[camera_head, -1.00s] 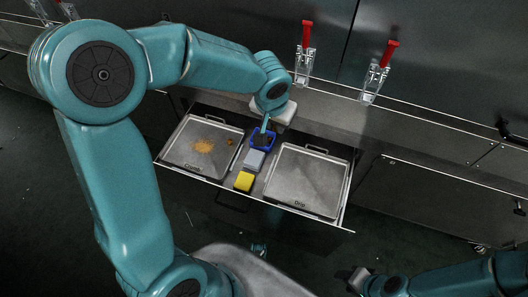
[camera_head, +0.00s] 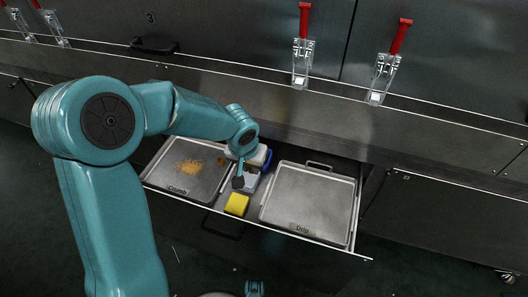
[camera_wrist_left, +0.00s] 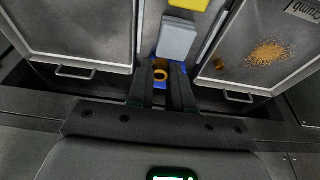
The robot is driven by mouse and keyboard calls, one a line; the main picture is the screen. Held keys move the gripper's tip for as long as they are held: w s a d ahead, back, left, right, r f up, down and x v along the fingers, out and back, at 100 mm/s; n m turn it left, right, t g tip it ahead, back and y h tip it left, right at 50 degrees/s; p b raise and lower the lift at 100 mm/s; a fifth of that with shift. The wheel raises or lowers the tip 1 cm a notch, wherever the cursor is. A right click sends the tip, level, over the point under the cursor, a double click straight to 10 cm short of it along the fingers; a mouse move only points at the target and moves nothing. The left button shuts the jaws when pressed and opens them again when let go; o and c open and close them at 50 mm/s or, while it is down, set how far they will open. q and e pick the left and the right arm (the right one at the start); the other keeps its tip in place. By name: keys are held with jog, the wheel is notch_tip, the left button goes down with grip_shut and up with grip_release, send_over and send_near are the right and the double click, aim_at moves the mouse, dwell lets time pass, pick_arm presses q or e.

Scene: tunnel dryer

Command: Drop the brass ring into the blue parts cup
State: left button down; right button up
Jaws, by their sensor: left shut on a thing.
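The brass ring (camera_wrist_left: 160,74) shows between the fingertips of my left gripper (camera_wrist_left: 160,70) in the left wrist view; the gripper is shut on it. The blue parts cup (camera_wrist_left: 157,58) lies behind the ring and fingers in that view and is partly hidden. In the head view, my left gripper (camera_head: 238,182) points down into the open drawer, and my arm covers part of the blue cup (camera_head: 268,160). I cannot tell the exact height of the ring above the cup.
The drawer holds the crumb tray (camera_head: 180,183) with orange crumbs and a small brown thing (camera_head: 221,161), and the drip tray (camera_head: 310,200). A grey block (camera_wrist_left: 177,40) and a yellow block (camera_head: 236,204) lie between the trays. Red-handled clamps (camera_head: 302,60) stand behind.

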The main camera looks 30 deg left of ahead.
pick_arm(q)
jog(key=w+a, duration=0.3)
jog(key=w, duration=0.8)
jog(key=b+x, duration=0.1)
jog(key=x, duration=0.1)
jog(key=b+x, duration=0.1)
jog(key=x, duration=0.2)
jog(key=s+b+x, duration=0.1)
jog(key=b+x, duration=0.1)
jog(key=shift+d+f, duration=0.35)
jog(key=shift+w+r, duration=0.1)
jog(key=shift+r, duration=0.1)
jog(key=shift+f, duration=0.55)
jog(key=c, duration=1)
grip_release()
jog(key=shift+r, duration=0.1)
